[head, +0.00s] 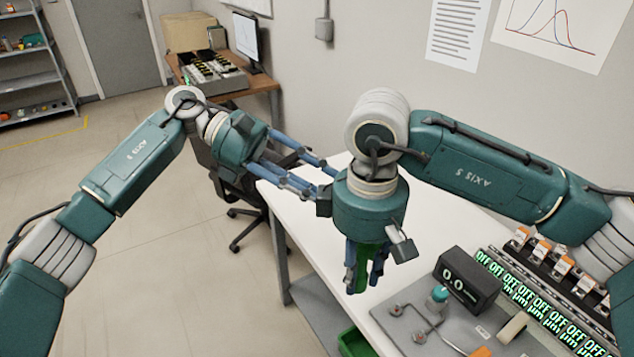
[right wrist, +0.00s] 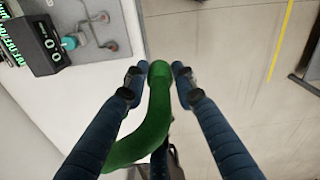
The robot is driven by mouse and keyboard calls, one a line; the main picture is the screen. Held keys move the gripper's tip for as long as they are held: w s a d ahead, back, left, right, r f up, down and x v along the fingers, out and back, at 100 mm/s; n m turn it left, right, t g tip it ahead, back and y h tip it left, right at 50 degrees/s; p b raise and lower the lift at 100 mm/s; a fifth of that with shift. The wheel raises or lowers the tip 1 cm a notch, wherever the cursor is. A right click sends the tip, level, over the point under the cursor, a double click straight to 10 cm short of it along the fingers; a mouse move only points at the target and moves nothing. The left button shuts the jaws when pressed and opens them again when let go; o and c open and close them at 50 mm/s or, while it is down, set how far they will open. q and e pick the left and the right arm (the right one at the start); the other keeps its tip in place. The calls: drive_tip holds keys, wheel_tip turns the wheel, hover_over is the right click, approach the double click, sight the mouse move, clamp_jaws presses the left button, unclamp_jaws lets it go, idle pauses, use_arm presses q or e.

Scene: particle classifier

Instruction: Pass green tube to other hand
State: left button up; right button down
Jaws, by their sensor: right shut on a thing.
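The green tube (head: 361,268) hangs down between the blue fingers of my right gripper (head: 364,284), which is shut on it above the table's front edge. In the right wrist view the tube (right wrist: 154,120) is long and curved, its rounded end between the two fingertips (right wrist: 159,74). My left gripper (head: 322,180) is to the left of my right wrist and higher in the head view. Its blue fingers are spread apart and point right toward that wrist, with nothing seen between them. The upper part of the tube is hidden by my right wrist in the head view.
The white table (head: 308,230) lies below. A green bin (head: 352,343) is low at front. A dark chair (head: 232,183) stands behind.

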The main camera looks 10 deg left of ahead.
use_arm(q)
drive_tip(key=x, duration=1.1)
drive_tip(key=shift+d+f, duration=0.1)
drive_tip(key=shift+d, duration=0.3)
drive_tip(key=shift+s, duration=0.1)
use_arm(e)
drive_tip(key=shift+a, duration=0.1)
use_arm(q)
clamp_jaws()
use_arm(e)
drive_tip(key=c, duration=1.3)
unclamp_jaws()
